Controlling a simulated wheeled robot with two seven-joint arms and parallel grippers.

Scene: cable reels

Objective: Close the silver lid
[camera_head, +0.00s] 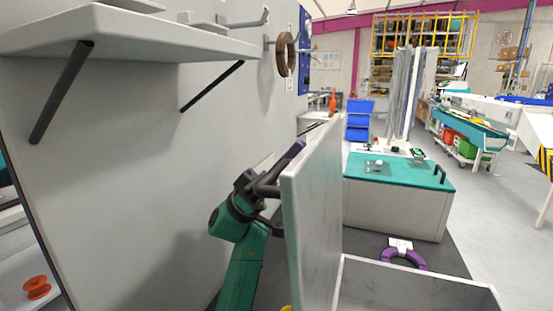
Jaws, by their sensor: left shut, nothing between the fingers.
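The silver lid (312,220) stands open, nearly upright, at the left edge of a grey-white box (410,285). The box's open top shows at the bottom right of the head view. My left gripper (290,158) is shut and empty, on the left side of the lid, near its upper edge. The lid hides part of the gripper, and I cannot tell whether they touch. My green left forearm rises from below between the wall and the lid. My right gripper is not in view.
A wall with a white shelf (130,38) on dark brackets stands close on the left. A brown ring (281,54) hangs on a hook. Behind the box are a purple ring (386,256) and a teal-lidded box (400,172). An orange reel (37,287) lies bottom left. Open floor lies right.

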